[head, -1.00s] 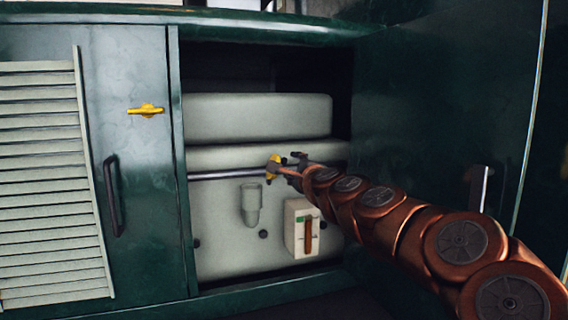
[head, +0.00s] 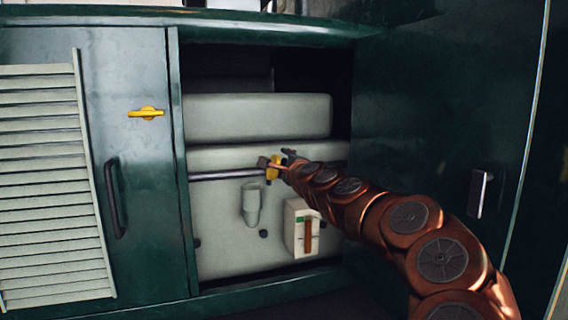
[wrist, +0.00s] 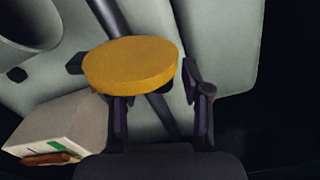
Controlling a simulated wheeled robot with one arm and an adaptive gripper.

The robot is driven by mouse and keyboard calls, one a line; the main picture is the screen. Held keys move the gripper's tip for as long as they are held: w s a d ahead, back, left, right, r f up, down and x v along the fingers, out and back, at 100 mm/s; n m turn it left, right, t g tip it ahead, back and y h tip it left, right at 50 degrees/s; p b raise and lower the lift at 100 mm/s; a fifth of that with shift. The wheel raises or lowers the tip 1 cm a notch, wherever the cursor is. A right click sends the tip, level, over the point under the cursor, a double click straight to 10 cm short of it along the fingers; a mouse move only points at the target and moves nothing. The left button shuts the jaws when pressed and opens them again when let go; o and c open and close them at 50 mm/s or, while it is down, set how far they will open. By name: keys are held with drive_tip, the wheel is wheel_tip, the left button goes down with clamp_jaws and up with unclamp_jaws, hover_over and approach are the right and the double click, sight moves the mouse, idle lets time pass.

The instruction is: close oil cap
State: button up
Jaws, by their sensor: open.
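The yellow oil cap (head: 273,170) shows at the grey pipe in the open compartment, partly hidden by my gripper. In the wrist view the oil cap (wrist: 130,65) is a round yellow disc seen at a slant. My gripper (head: 277,160) is at the cap in the head view. In the wrist view my gripper (wrist: 155,85) is open, with its fingers spread. The cap's disc covers the end of the left finger and reaches toward the right fingertip. I cannot tell whether either finger touches the cap.
A grey pipe (head: 225,175) runs across the pale machine housing (head: 225,235). Below are a pale cup (head: 251,203) and a box with a brown lever (head: 308,235). A green door with a yellow latch (head: 146,113) stands left; a dark green panel (head: 440,110) is right.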

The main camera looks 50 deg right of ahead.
clamp_jaws()
idle(0.4)
drive_tip(key=shift+w, duration=0.1)
